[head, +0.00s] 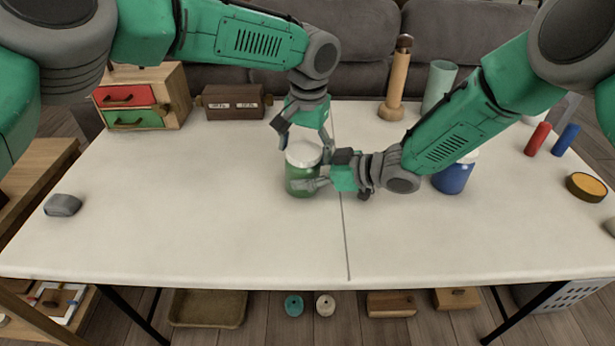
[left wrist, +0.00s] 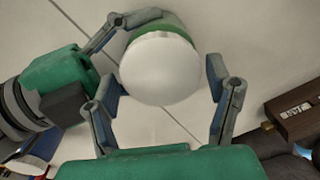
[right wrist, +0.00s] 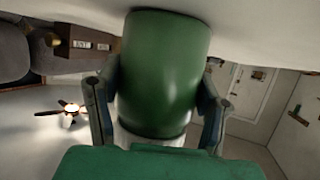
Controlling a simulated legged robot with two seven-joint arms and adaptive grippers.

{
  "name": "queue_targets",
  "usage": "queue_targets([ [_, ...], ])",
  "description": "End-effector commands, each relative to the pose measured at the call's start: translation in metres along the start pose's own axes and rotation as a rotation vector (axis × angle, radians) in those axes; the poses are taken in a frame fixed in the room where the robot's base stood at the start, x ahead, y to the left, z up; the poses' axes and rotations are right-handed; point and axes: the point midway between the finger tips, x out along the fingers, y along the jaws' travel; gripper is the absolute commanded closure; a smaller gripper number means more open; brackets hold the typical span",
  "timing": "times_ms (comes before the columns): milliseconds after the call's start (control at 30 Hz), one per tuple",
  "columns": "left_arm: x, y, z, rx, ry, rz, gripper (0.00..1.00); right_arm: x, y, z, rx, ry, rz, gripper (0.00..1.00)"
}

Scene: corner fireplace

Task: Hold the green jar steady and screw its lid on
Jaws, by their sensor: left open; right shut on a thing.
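The green jar (head: 299,182) stands upright near the middle of the white table. Its white lid (head: 303,154) sits on top; how tightly cannot be told. My right gripper (head: 318,182) comes in from the right and is shut on the jar's body; the right wrist view shows the green body (right wrist: 163,70) between its fingers, with the white lid at the bottom of that upside-down picture. My left gripper (head: 305,148) is above the jar, open, pointing down. In the left wrist view the lid (left wrist: 160,68) lies between its fingers, with gaps on both sides.
A blue jar (head: 453,178) stands behind my right forearm. A wooden mill (head: 396,80), a pale green cup (head: 438,84), a brown box (head: 234,102) and a drawer box (head: 140,98) line the back. A grey stone (head: 62,205) lies left. The table's front is clear.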

Motion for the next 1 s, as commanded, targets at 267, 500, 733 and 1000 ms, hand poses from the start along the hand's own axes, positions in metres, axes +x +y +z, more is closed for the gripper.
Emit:
queue_targets([
  [267,-0.0004,0.0005,0.0000,0.001,0.000,0.001,0.71,0.0001,0.0003,-0.0010,0.000,0.002,0.000,1.00],
  [500,-0.0008,0.0014,0.0002,0.207,0.000,0.000,0.71,0.0002,0.0003,-0.0012,0.000,0.002,0.000,1.00],
  [733,-0.0003,0.0019,0.0008,0.555,0.000,0.006,0.71,0.0003,0.0003,-0.0013,0.000,0.003,0.000,1.00],
  [1000,-0.0001,0.0017,0.0008,0.545,0.000,0.007,0.16,0.0003,0.0004,-0.0012,0.000,0.002,0.001,1.00],
])
